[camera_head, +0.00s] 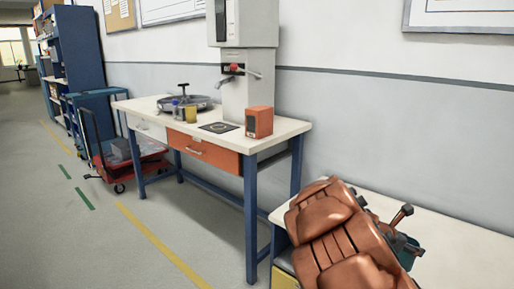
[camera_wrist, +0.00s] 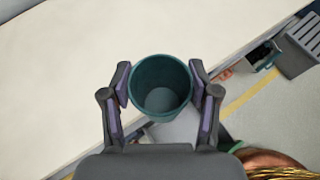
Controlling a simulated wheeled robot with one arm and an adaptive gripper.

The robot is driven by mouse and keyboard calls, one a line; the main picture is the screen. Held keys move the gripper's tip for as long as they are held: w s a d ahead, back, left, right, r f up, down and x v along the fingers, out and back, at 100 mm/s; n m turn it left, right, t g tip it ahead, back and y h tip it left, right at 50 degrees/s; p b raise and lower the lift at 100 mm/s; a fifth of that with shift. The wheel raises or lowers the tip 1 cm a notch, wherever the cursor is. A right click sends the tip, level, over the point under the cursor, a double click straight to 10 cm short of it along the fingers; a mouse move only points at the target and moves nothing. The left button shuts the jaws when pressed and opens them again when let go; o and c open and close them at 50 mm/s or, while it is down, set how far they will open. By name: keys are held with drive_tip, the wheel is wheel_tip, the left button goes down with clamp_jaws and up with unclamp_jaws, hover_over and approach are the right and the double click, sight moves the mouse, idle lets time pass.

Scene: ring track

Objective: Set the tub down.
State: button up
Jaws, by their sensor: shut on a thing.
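The tub (camera_wrist: 161,98) is a round, dark teal, open-topped container that looks empty in the wrist view. My gripper (camera_wrist: 161,80) is shut on it, with one finger pad on each side of its rim. In the head view, part of the teal tub (camera_head: 405,251) shows at the lower right, mostly hidden behind my orange arm and gripper (camera_head: 392,228). A pale tabletop (camera_wrist: 60,75) lies under and beside the tub, and the tub overlaps the tabletop's diagonal edge in the wrist view. I cannot tell how high the tub is above it.
The near tabletop (camera_head: 458,238) looks bare on its visible part. Beyond it stands a workbench (camera_head: 140,106) with an orange drawer, an orange box (camera_head: 259,122), a pan (camera_head: 190,102) and small containers. A red cart (camera_head: 130,160) stands at the left. Floor is open at left.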

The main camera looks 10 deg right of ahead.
drive_tip(key=w+a+r+n+t+y, duration=0.1)
drive_tip(key=w+a+r+n+t, duration=0.25)
drive_tip(key=w+a, duration=0.6)
drive_tip(key=w+a+r+n+t+y, duration=0.1)
drive_tip(key=w+a+n+t+y, duration=0.15)
drive_tip(key=a, duration=0.65)
drive_tip(key=w+a+r+n+t+y, duration=0.15)
drive_tip(key=a+n, duration=0.25)
drive_tip(key=a, duration=0.5)
drive_tip(key=w+a+r+n+t+y, duration=0.2)
drive_tip(key=a+n+t+y, duration=0.1)
drive_tip(key=a, duration=0.5)
wheel_tip(320, 180, up, 27)
drive_tip(key=p, duration=2.7)
drive_tip(key=shift+s+a+y, duration=0.25)
drive_tip(key=shift+a+y, duration=0.05)
drive_tip(key=shift+a, duration=0.15)
drive_tip(key=shift+f, duration=0.15)
drive_tip(key=shift+a, duration=0.1)
